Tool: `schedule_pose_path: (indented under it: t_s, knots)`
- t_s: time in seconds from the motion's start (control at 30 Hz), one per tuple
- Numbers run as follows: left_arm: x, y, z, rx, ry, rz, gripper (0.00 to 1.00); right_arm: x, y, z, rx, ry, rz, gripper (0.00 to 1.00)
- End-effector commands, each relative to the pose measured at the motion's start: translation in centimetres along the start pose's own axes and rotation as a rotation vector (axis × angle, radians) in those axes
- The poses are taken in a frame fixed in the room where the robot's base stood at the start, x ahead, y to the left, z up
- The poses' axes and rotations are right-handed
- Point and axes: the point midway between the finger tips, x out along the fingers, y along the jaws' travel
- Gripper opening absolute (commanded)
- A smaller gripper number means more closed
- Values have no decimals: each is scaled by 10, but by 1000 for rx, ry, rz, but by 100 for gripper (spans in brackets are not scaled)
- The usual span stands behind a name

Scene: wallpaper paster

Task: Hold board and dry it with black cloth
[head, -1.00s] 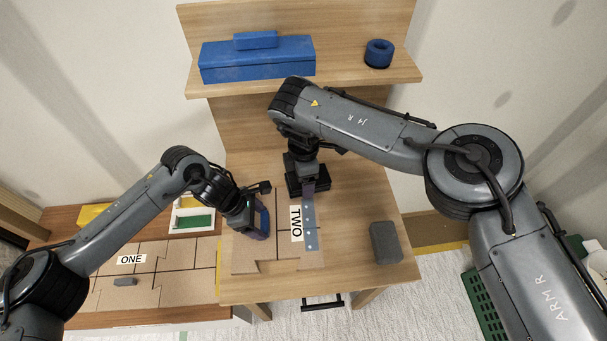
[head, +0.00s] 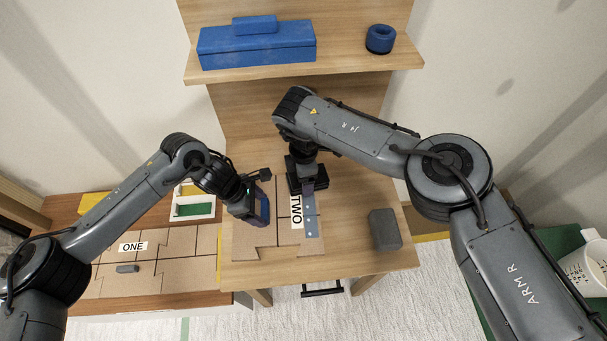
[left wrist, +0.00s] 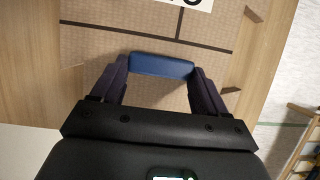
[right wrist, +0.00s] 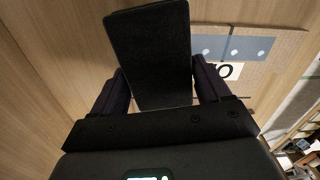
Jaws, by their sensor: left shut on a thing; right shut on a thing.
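The tan board marked TWO (head: 283,238) lies on the wooden workbench, with a blue-grey strip (head: 311,225) along its right part. My left gripper (head: 263,209) is shut on a blue block (left wrist: 161,65) over the board's left part. My right gripper (head: 308,186) is shut on a black cloth (right wrist: 148,50), which looks like a flat, stiff pad, at the far end of the strip. Whether the block or the cloth touches the board is unclear. The arms hide part of the board's far side.
A grey block (head: 385,229) lies on the workbench (head: 350,250) at right. A lower table at left holds a board marked ONE (head: 170,263) and a white tray (head: 194,204). The bench's right part is mostly clear.

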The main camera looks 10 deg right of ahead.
Motion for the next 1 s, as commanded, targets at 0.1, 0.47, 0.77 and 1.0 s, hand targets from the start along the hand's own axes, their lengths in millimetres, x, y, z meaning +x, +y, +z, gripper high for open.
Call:
schedule_pose_path:
  t_s: [0.1, 0.47, 0.77, 1.0]
  knots:
    - [3, -1, -4, -5, 8, -2, 25, 1, 0, 0, 0, 0, 0, 45]
    - [3, -1, -5, -5, 8, -2, 25, 0, 0, 7, -217, 2, -1, 45]
    - [3, -1, -5, -5, 8, -2, 25, -20, -2, 10, -631, 4, 1, 45]
    - [3, -1, -5, -5, 8, -2, 25, -46, -2, 3, -800, 4, 1, 45]
